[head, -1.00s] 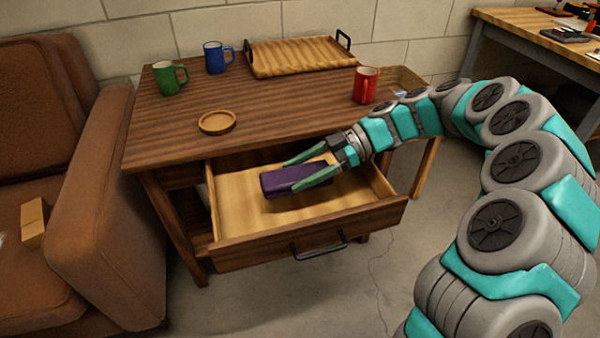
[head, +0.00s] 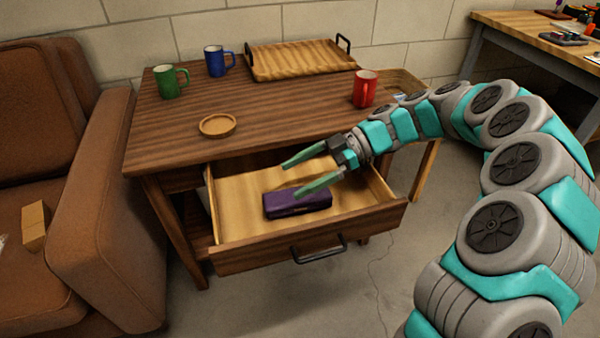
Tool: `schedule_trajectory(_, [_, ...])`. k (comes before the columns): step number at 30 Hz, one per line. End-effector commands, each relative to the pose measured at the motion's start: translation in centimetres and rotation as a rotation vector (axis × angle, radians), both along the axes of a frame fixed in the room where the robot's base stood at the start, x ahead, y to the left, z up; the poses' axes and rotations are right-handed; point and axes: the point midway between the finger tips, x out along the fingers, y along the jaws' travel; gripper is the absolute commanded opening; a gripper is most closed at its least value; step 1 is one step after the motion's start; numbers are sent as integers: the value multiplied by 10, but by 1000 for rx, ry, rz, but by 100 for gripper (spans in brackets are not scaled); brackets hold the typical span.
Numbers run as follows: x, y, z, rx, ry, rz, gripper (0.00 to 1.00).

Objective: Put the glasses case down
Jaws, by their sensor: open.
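The purple glasses case (head: 290,203) lies flat on the floor of the open drawer (head: 235,222), near its middle and front. My gripper (head: 290,180) is open and empty, above and behind the case. Its two green fingers are spread wide and point left. The nearer finger passes just above the right end of the case in the picture. I cannot tell whether it touches it.
The drawer sticks out of a wooden table (head: 260,107). On the tabletop are a green mug (head: 170,82), a blue mug (head: 215,62), a red mug (head: 364,90), a round wooden dish (head: 217,125) and a wooden tray (head: 300,62). A brown armchair (head: 70,200) stands left.

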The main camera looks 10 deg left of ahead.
Motion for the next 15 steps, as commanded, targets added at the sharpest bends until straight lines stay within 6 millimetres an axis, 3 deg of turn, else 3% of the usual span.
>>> schedule_trajectory(4, [1, -2, 12, -1, 0, -1, 100])
schedule_trajectory(15, [33, -52, 31, -1, -2, -3, 100])
